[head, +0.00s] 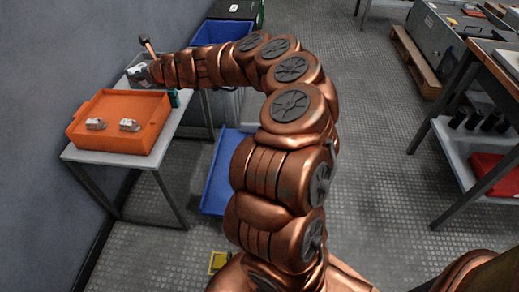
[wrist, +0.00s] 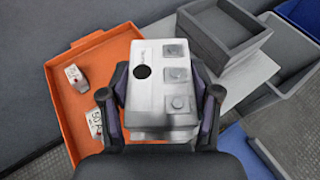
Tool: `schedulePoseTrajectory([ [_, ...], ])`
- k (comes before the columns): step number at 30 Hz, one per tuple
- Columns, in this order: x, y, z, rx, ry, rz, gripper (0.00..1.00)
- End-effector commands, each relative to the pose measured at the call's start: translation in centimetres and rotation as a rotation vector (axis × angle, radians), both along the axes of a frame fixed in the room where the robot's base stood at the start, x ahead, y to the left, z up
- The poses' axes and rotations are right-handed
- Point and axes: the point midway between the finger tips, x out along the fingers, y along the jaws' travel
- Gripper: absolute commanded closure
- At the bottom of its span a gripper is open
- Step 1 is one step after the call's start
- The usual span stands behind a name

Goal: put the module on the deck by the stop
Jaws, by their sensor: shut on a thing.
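The module (wrist: 155,83) is a pale grey-white block with a round black hole and several square raised pads on its face. My gripper (wrist: 160,92) is shut on it, with a dark finger on each side, in the wrist view. In that view the module overlaps the orange tray (wrist: 88,46) and the pale table top (wrist: 246,84); its height above them is unclear. In the head view my arm reaches to the back of the table, and the gripper and module cannot be made out clearly. I cannot identify the deck or the stop with certainty.
Two small pale blocks (head: 95,123) (head: 130,125) lie in the orange tray (head: 108,105). A grey bin (wrist: 228,30) stands beside the tray. Blue bins (head: 222,31) (head: 222,180) are behind and right of the table. A wall borders the left; open floor lies right.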

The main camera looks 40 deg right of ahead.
Motion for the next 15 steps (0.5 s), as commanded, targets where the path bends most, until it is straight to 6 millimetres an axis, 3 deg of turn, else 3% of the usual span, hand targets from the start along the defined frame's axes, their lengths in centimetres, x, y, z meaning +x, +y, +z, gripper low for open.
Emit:
schedulePoseTrajectory([
  [1,-0.2,-1.5,-1.0,0.000,0.003,0.002,0.89],
  [4,-0.5,-3.5,-2.4,0.000,0.005,0.024,0.89],
  [15,-1.8,-8.9,-5.6,-0.001,0.004,0.075,0.89],
])
